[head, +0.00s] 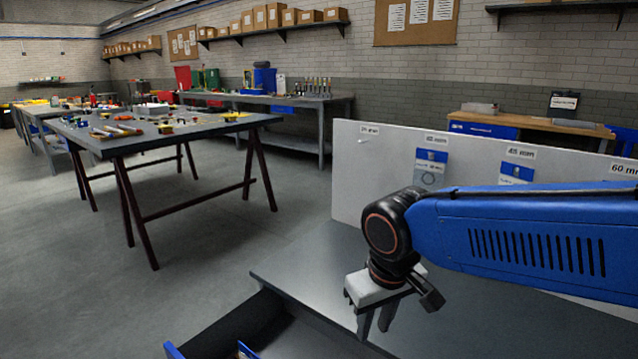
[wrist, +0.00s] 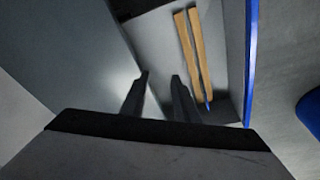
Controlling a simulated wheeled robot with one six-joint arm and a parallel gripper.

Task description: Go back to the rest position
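My gripper (head: 374,325) hangs from the end of my blue arm, pointing down over the grey workbench top (head: 330,262) near its front left edge. In the wrist view my gripper (wrist: 160,76) shows two dark fingers apart, with nothing between them. Below it, an open drawer (wrist: 228,62) holds two long wooden-coloured sticks (wrist: 196,55) lying side by side. In the head view the drawer (head: 290,338) is pulled out at the bottom, and most of its inside is cut off.
A white upright panel (head: 348,175) with size labels stands behind the bench, close to my arm. A dark work table (head: 160,130) with tools stands at the left. Open grey floor (head: 190,235) lies between it and the bench.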

